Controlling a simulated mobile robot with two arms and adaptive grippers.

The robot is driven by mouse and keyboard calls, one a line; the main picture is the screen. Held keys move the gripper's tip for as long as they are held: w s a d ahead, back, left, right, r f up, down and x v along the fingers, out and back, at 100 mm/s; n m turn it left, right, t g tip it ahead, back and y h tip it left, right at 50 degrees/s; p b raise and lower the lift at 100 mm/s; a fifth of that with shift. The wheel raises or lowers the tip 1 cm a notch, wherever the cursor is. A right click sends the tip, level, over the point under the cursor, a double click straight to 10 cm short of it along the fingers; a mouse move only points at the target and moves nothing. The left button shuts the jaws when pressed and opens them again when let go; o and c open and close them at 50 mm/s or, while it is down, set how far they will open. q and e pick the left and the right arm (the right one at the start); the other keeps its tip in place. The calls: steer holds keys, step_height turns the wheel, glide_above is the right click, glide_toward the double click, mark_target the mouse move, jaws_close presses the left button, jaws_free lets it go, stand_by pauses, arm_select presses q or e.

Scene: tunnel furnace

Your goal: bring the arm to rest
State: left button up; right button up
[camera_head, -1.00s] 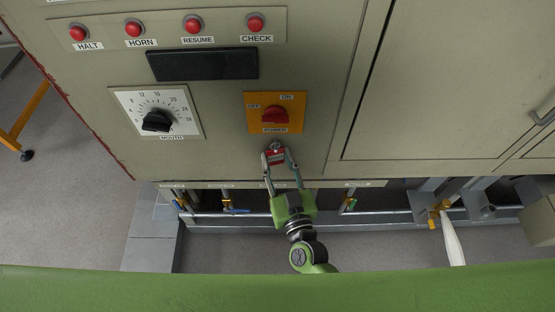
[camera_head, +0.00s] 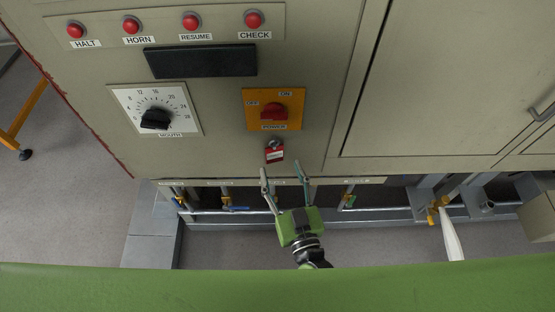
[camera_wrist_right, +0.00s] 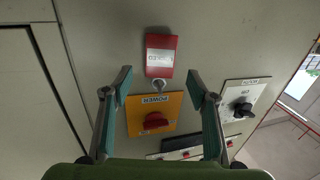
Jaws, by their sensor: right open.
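My right gripper (camera_head: 283,178) is open and empty below the control panel in the head view. Its fingers are spread, with a gap between them and the red tag. In the right wrist view the open fingers (camera_wrist_right: 160,92) frame the panel. The red tag (camera_head: 274,155) hangs from a small round lock below the orange power switch plate (camera_head: 257,110). The tag also shows in the right wrist view (camera_wrist_right: 160,57). The red power knob (camera_head: 273,111) sits on the plate. My left gripper is not in view.
Red buttons (camera_head: 191,22) line the panel top. A black dial (camera_head: 155,118) is at left and a cabinet door (camera_head: 450,80) at right. Pipes with valves (camera_head: 228,205) run below the panel, near my right gripper. A white handle (camera_head: 452,238) hangs at lower right.

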steer(key=v, duration=0.7)
steer(key=s+d+f+g, duration=0.2)
steer(key=s+f+g, duration=0.1)
steer(key=f, duration=0.8)
steer(key=s+d+f+n+g+h, duration=0.1)
steer(key=s+d+f+g, duration=0.2)
steer(key=f, duration=0.8)
steer(key=s+d+f+g, duration=0.2)
steer(key=s+f+g, duration=0.15)
steer(key=f, duration=0.75)
steer(key=s+d+f+g+h, duration=0.1)
steer(key=s+d+f+g, duration=0.2)
steer(key=s+d+f, duration=0.3)
steer(key=s+d+f+m+g+h, duration=0.1)
steer(key=s+d+f+g, duration=0.3)
steer(key=s, duration=1)
step_height(320, 180, down, 4)
steer(key=d+h, duration=0.1)
steer(key=d, duration=0.2)
steer(key=shift+m+h, duration=0.3)
steer(key=shift+r, duration=0.1)
